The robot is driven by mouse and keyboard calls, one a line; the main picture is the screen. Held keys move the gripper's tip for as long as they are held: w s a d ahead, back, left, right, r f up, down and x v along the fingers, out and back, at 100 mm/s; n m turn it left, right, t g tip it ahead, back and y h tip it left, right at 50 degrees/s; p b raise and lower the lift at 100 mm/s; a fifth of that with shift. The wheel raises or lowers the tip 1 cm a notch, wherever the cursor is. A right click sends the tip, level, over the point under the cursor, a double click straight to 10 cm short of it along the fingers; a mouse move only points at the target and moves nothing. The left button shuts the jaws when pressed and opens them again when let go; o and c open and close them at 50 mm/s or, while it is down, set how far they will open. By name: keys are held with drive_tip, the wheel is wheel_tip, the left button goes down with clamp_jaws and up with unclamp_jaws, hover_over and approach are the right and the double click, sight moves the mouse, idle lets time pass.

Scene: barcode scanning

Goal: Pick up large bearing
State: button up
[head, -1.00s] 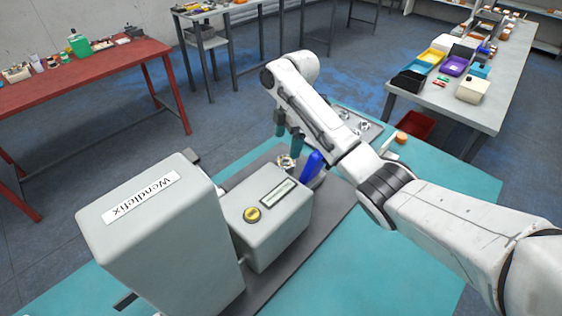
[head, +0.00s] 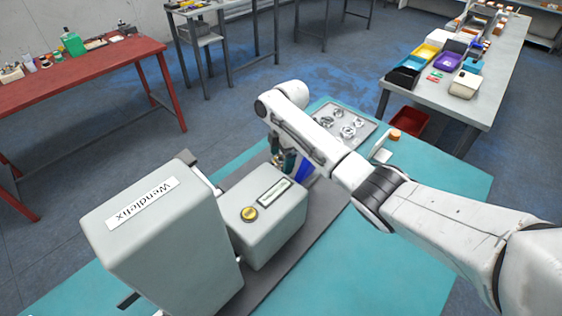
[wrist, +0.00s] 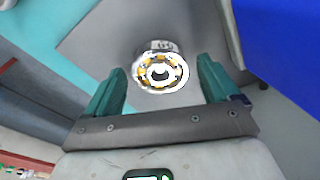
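A silver bearing with a yellow-gold ball cage (wrist: 160,70) lies ahead of my gripper in the wrist view, between and slightly beyond the two green fingers. My gripper (wrist: 163,82) is open, with a gap on both sides of the bearing. In the head view my gripper (head: 283,152) points down beside the grey machine, and the bearing there (head: 278,161) is mostly hidden by the fingers. Several other silver bearings sit on a grey tray (head: 361,139) behind my arm.
A blue object (head: 304,172) is right beside my gripper; blue also fills the upper right of the wrist view. An orange round item (head: 395,134) lies right of the tray.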

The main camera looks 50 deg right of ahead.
drive_tip(key=c, duration=1.1)
drive_tip(key=shift+c, duration=0.3)
drive_tip(key=shift+r, duration=0.15)
